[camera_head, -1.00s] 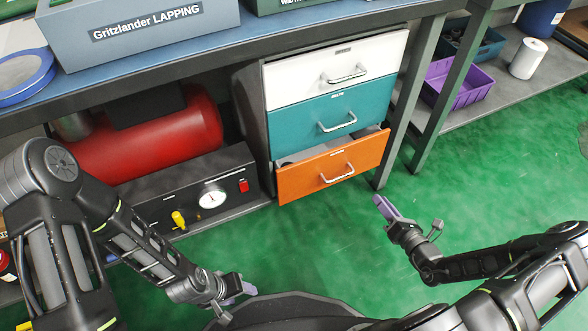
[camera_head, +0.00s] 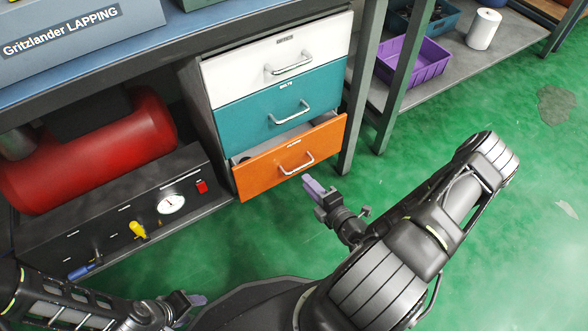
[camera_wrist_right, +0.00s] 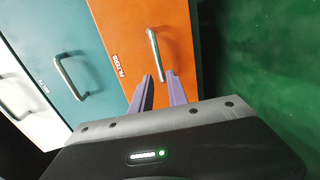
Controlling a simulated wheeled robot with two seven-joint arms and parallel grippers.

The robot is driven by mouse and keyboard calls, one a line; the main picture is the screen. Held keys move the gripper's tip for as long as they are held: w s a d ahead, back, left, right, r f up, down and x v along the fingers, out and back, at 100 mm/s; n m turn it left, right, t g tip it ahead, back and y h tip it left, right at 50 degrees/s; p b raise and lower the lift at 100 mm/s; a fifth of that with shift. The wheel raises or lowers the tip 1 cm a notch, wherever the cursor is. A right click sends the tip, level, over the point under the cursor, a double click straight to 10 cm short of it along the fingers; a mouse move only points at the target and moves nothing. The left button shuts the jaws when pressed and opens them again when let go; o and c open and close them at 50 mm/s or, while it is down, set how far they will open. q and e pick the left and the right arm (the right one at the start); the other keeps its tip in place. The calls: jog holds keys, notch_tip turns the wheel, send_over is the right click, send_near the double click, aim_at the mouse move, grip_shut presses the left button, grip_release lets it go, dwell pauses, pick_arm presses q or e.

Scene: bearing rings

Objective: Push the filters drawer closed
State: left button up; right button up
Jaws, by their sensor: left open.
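The filters drawer (camera_head: 262,173) is the orange bottom drawer of the cabinet. It stands partly pulled out, with a dark gap above its front. Its silver handle (camera_head: 296,163) also shows in the right wrist view (camera_wrist_right: 155,54), beside the FILTERS label. My right gripper (camera_head: 313,189) is in front of the drawer, below and a little right of the handle. In the right wrist view its purple fingers (camera_wrist_right: 159,88) are apart with nothing between them; contact with the drawer front cannot be told. My left gripper (camera_head: 196,300) is low at the bottom, open, away from the drawer.
The white drawer (camera_head: 235,75) and teal bolts drawer (camera_head: 250,118) above look shut. A red tank (camera_head: 90,150) and gauge panel (camera_head: 120,220) are left of the cabinet. A bench leg (camera_head: 361,110) stands just right. Green floor (camera_head: 530,170) is clear at right.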

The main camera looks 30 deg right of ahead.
aim_at(295, 169)
jog(key=b+x, duration=0.3)
jog(key=x, duration=0.4)
jog(key=shift+w+f, duration=0.1)
jog(key=shift+w, duration=0.15)
jog(key=shift+w+d, duration=0.1)
jog(key=shift+w, duration=0.05)
grip_shut()
dwell(1.2)
